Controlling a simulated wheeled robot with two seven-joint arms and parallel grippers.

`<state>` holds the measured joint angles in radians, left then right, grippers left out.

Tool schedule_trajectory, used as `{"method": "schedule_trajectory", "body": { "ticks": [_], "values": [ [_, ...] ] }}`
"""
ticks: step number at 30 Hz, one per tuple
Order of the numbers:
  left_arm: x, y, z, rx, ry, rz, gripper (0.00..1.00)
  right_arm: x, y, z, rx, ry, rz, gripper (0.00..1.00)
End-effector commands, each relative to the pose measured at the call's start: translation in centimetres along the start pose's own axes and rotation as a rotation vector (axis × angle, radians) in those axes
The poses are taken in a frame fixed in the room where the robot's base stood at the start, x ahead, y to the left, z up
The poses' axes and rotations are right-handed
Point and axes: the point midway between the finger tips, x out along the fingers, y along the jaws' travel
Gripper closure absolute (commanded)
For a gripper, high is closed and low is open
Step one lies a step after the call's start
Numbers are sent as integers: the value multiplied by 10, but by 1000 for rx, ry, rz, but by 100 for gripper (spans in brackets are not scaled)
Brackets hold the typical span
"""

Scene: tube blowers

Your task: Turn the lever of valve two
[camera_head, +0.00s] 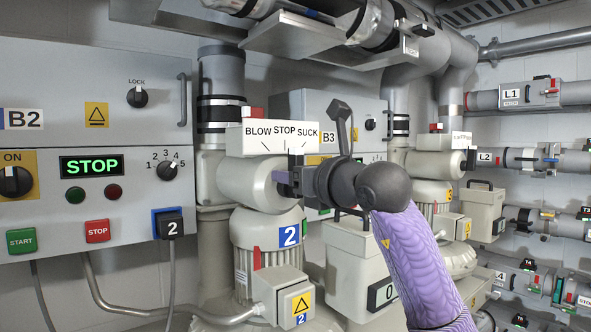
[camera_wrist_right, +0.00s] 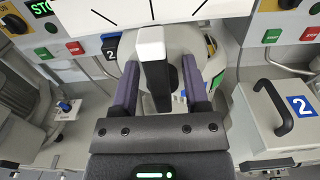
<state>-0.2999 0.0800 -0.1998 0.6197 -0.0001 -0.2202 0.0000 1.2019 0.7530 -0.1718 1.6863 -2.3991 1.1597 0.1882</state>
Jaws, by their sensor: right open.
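Valve two is the pale round housing (camera_head: 250,184) above the blower marked with a blue 2 (camera_head: 289,235). A white sign (camera_head: 283,138) reading BLOW, STOP, SUCK sits on top of it. In the wrist view the black lever (camera_wrist_right: 156,82) with a white tip stands nearly upright below the sign's lines. My right gripper (camera_head: 283,175) is at the front of the housing. Its two purple fingers (camera_wrist_right: 159,66) are open, one on each side of the lever, with gaps visible. In the head view the gripper hides part of the valve face. My left gripper is not in view.
At left is a control panel (camera_head: 60,215) with a green STOP display (camera_head: 91,166) and buttons. A grey box with a handle (camera_head: 361,268) stands below my right arm. Another blower and valve (camera_head: 433,164) stand further right, with labelled pipes on the right wall.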

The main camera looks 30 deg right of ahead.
Motion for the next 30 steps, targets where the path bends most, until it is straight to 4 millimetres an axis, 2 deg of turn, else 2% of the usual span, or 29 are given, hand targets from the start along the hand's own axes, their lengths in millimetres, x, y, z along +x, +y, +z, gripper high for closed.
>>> {"method": "schedule_trajectory", "body": {
  "ticks": [2, 3, 11, 23, 30],
  "values": [
    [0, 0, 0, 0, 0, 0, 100, 0, 0, 0, 0, 0, 0, 41],
    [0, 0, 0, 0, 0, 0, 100, 0, 0, 0, 0, 0, 0, 45],
    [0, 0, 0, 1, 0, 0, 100, 0, 0, 0, 1, 1, 1, 100],
    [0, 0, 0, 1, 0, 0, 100, 0, 1, -1, -25, 3, 1, 100],
    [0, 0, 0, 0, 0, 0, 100, 0, 3, -2, -153, 4, 0, 100]
  ]
}}
